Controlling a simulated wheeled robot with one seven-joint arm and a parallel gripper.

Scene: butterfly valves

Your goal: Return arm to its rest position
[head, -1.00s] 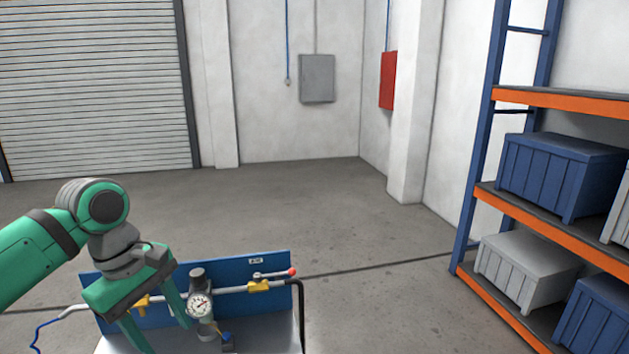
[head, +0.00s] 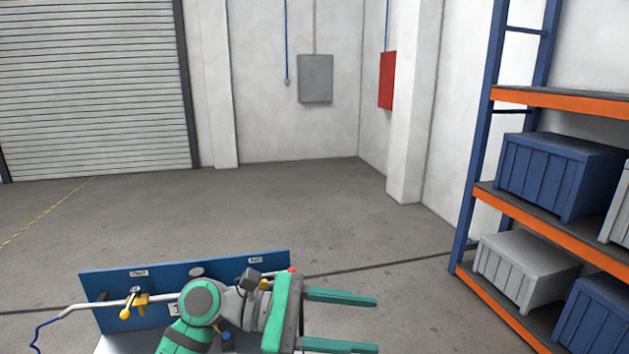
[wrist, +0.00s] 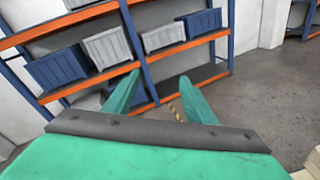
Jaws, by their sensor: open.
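My gripper (head: 341,322) is green, open and empty, at the lower middle of the head view. Its two fingers point right, past the right end of the blue valve panel. In the wrist view its fingers (wrist: 153,97) stand apart with nothing between them, in front of the shelving. My arm covers the middle and right of the blue panel (head: 105,287). A yellow valve (head: 139,303) shows on the pipe at the panel's left. The gauge is hidden behind my arm, and the right valve is mostly hidden, with a red tip showing.
A shelving rack (head: 539,221) with orange beams stands at the right, holding blue and grey crates (head: 524,271). A grey box (head: 315,79) and a red box (head: 387,80) hang on the far walls. A roller door (head: 90,90) is at the left. The floor between is clear.

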